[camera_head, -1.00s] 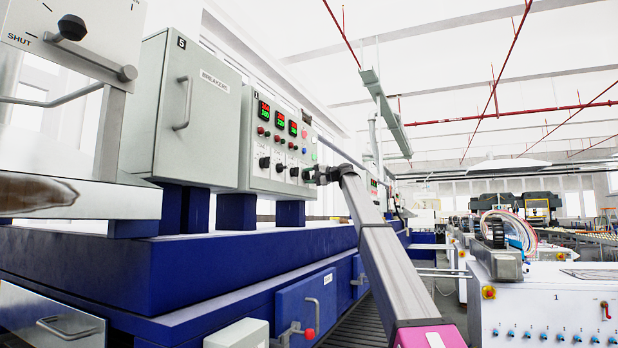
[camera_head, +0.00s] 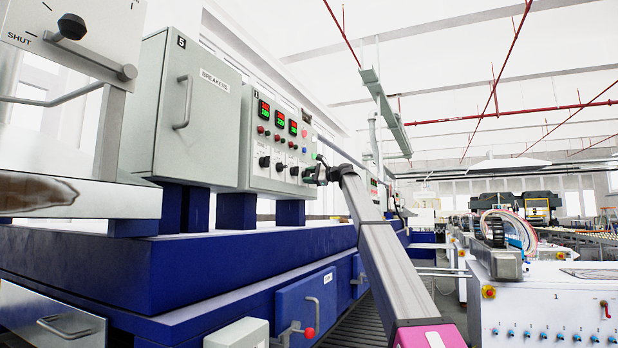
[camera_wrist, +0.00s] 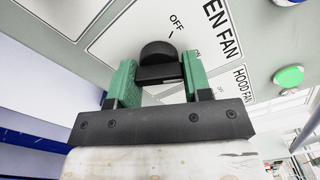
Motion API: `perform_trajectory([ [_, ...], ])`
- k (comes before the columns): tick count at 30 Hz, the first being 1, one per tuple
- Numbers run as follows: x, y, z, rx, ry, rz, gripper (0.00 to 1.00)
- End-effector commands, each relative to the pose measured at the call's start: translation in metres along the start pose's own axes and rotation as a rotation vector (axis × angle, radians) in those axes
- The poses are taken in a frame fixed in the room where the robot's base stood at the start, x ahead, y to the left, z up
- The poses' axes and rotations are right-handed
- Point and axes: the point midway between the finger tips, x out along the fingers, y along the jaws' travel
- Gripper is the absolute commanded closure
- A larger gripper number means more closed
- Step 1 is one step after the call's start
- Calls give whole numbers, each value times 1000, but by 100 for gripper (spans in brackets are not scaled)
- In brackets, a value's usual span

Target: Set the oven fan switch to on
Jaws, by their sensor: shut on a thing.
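The oven fan switch (camera_wrist: 157,50) is a round black knob on a white plate (camera_wrist: 122,35), whose partly cut-off label reads "EN FAN". "OFF" is printed beyond the knob in the wrist view, with a short black mark beside it. Another label, partly covered, shows by the right finger. My gripper (camera_wrist: 159,68) has two green fingers, shut on the knob from both sides. The knob's pointing direction is hard to tell. In the head view my gripper (camera_head: 318,174) is at the right end of the grey control panel (camera_head: 257,178), hiding that knob.
A "HOOD FAN" label (camera_wrist: 241,82) and a green button (camera_wrist: 289,76) lie to the right on the panel. In the head view, other black knobs (camera_head: 264,162) sit to the left. A breaker box (camera_head: 212,115) with a handle stands left of the panel.

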Motion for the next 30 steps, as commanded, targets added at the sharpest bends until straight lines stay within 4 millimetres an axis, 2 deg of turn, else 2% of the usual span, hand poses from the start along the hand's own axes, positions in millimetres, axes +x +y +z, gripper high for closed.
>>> perform_trajectory([
  [20, -1, 1, 0, 71, 1, 1, 78],
  [21, -1, 1, 0, 71, 1, 1, 51],
  [23, -1, 1, 0, 70, 1, 1, 32],
  [24, 0, 1, 0, 70, 1, 1, 29],
  [30, 0, 1, 0, 69, 0, 1, 29],
])
